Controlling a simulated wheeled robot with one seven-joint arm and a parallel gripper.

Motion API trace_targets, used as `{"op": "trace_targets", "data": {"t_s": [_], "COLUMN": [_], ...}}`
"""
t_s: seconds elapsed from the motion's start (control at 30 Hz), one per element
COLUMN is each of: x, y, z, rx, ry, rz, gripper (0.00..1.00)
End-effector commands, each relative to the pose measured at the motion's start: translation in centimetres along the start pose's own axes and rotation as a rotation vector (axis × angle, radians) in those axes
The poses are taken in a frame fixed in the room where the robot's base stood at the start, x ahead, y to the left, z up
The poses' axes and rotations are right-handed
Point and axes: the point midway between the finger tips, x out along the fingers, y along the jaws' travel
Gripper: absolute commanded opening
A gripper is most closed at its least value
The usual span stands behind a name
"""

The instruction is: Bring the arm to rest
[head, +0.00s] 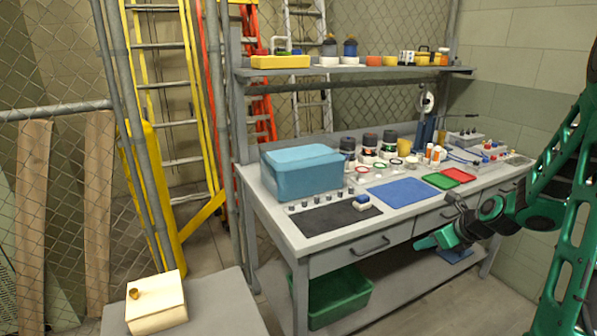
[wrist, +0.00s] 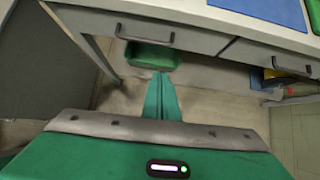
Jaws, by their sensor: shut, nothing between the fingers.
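My green arm stands at the right of the head view, with its end reaching left in front of the workbench drawers. My gripper (head: 422,243) is at the front of the workbench (head: 320,222), apart from it. In the wrist view, the two green fingers of my gripper (wrist: 161,76) lie together with nothing between them. They point over the floor toward the bench's lower shelf.
The bench top holds a blue box (head: 302,172), a black mat (head: 335,218), a blue mat (head: 401,191) and several jars. A green bin (head: 336,297) sits on the lower shelf. A cream box (head: 156,301) stands on a grey surface at lower left.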

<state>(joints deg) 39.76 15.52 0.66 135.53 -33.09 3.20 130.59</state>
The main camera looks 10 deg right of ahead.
Motion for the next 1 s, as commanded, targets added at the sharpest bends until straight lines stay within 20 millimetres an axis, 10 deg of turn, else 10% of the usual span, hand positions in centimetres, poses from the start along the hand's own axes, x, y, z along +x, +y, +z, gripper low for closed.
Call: {"op": "trace_targets", "data": {"t_s": [1.0], "x": [-22.6], "y": [12.2], "z": [-13.0], "rx": [-1.876], "ry": [0.432], "rz": [0.602], "gripper": [0.0]}}
